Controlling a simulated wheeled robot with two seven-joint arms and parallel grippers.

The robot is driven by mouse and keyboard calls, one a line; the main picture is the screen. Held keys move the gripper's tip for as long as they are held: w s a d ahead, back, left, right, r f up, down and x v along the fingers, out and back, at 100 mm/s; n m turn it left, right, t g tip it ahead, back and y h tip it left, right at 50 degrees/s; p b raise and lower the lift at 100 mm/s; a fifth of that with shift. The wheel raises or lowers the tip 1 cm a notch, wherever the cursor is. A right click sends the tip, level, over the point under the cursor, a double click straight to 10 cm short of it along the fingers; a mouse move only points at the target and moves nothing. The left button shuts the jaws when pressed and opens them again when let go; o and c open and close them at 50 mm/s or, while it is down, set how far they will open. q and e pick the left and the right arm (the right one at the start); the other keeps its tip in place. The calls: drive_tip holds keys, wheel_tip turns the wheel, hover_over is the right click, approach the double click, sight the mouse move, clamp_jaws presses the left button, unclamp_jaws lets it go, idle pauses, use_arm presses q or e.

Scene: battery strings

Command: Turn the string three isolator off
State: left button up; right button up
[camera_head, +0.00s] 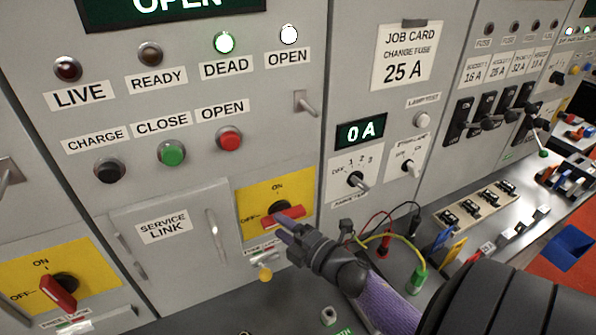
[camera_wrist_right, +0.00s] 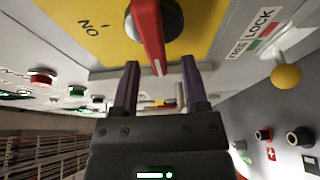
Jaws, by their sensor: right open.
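The isolator on the middle panel has a yellow plate (camera_head: 247,200) marked ON at the top and OFF at the left. Its red handle (camera_head: 296,213) lies roughly level across a dark hub; it also shows in the right wrist view (camera_wrist_right: 150,35). My right gripper (camera_head: 284,231) is open at the handle. In the wrist view its two fingertips (camera_wrist_right: 160,66) stand either side of the handle's near end, with gaps visible. Another red-handled isolator (camera_head: 58,292) is at the lower left, its handle slanted. No string number is readable. My left gripper is not in view.
DEAD (camera_head: 224,43) and OPEN (camera_head: 289,35) lamps are lit. A service link door (camera_head: 168,250) with a handle is left of the isolator. A yellow knob (camera_head: 265,273) sticks out below it. Cables (camera_head: 385,238) and a bench with parts lie right.

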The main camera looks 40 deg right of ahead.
drive_tip(key=s, duration=0.7)
drive_tip(key=shift+s+d, duration=0.15)
drive_tip(key=shift+d, duration=0.2)
